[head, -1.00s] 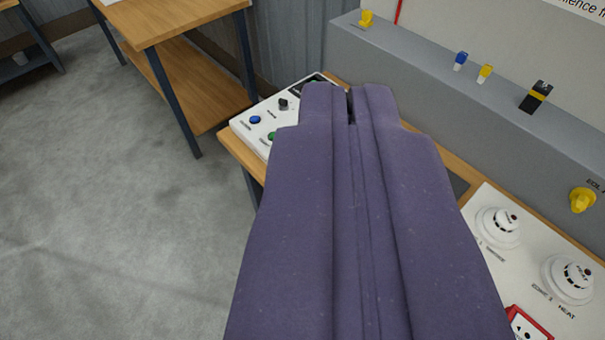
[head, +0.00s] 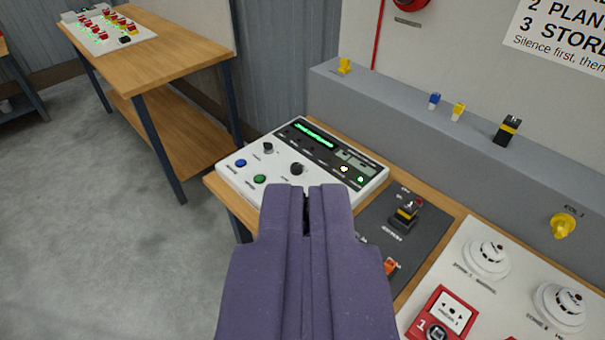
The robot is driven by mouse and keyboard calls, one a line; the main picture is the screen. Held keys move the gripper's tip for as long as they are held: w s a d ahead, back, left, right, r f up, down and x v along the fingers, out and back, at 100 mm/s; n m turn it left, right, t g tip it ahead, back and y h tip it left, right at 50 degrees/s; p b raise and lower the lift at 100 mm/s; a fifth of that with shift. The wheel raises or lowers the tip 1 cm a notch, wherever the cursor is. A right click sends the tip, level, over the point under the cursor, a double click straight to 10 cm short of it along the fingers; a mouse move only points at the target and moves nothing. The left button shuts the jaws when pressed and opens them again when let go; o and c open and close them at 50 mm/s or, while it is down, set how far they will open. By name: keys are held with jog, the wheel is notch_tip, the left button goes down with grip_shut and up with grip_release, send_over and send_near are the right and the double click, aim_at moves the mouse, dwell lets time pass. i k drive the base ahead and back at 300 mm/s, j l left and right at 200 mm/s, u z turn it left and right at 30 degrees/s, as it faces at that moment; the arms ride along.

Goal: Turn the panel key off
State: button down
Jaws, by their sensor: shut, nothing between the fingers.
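The white control panel (head: 232,176) lies on the wooden bench in the head view, with a lit green display (head: 315,134) along its far side. It carries a blue button (head: 241,163), a green button (head: 260,179) and two dark knob-like controls, one farther back (head: 268,148) and one nearer (head: 296,169). I cannot tell which of these is the key, nor its setting; the labels are too small to read. My gripper (head: 306,188) is shut and empty. Its tips appear just below the panel's near edge in the picture and cover part of that edge.
Right of the panel, a dark plate holds a black and yellow switch (head: 404,215). Beyond it are a red call point (head: 440,312) and white detectors (head: 487,258). A grey ledge (head: 400,118) with small coloured parts runs behind. Another table (head: 175,45) stands back left; the floor at left is clear.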

aim_at(267, 146)
jog(key=i+j+z, duration=0.1)
jog(key=i+j, duration=0.3)
jog(key=i, duration=0.15)
jog(key=i+j+z, duration=0.1)
jog(key=i+j, duration=0.5)
jog(key=i, duration=0.35)
jog(key=i+j+z, duration=0.1)
jog(key=i, duration=0.4)
jog(key=j, duration=0.1)
